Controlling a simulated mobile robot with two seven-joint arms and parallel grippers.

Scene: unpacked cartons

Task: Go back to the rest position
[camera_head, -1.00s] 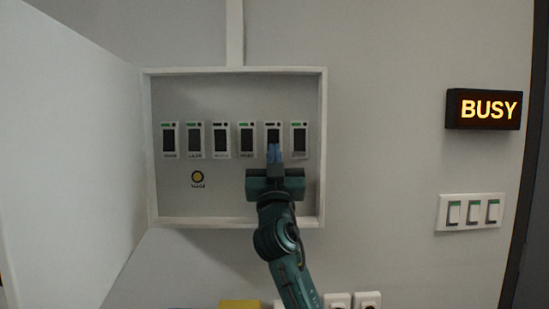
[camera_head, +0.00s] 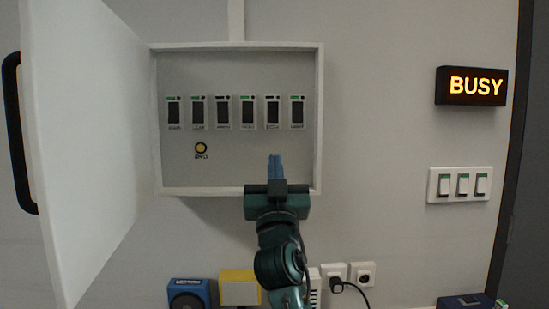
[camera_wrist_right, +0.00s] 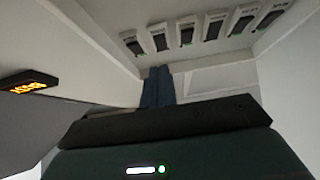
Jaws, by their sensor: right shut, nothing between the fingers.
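My right gripper (camera_head: 275,167) is shut and empty, its blue fingers pointing up at the lower edge of the open wall cabinet. In the right wrist view its fingers (camera_wrist_right: 157,86) show pressed together. The cabinet frame (camera_head: 318,120) holds a row of several dark breaker switches (camera_head: 223,112) and a yellow round button (camera_head: 201,148). The gripper fingers appear below the switches, apart from them. The switch row also shows at the top of the right wrist view (camera_wrist_right: 187,31). My left gripper is not in view.
The white cabinet door (camera_head: 85,140) stands open at left, with a black handle (camera_head: 18,130). A lit BUSY sign (camera_head: 471,86) and a triple switch plate (camera_head: 459,184) are on the right wall. Below are a blue box (camera_head: 188,293), a yellow box (camera_head: 239,287) and sockets (camera_head: 362,273).

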